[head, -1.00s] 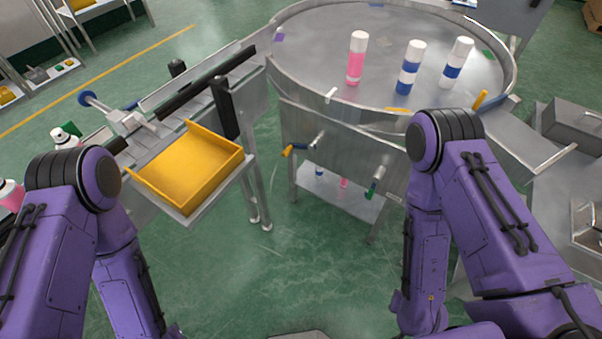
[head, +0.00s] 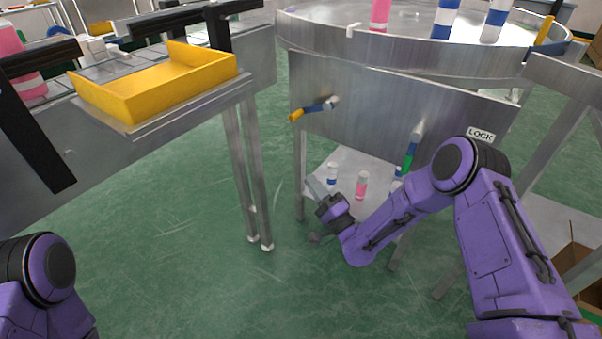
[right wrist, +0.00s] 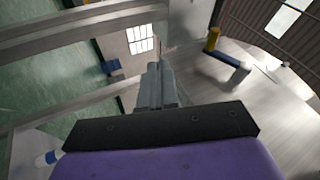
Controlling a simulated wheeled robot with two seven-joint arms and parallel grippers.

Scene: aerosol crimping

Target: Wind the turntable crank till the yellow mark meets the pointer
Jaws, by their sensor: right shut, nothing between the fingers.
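The turntable crank (head: 318,108), a blue arm with an orange-yellow handle, sticks out of the front panel. It shows in the right wrist view as a yellow handle and blue arm (right wrist: 226,56), right of the fingers. My right gripper (head: 309,182) is shut and empty, below the crank and apart from it. My left gripper is out of view.
A green-handled lever (head: 409,150) is on the same panel beside a LOCK label (head: 480,134). Bottles stand on the turntable and on the lower shelf (head: 345,165). A yellow tray (head: 155,85) on a metal bench is at left. Floor between is clear.

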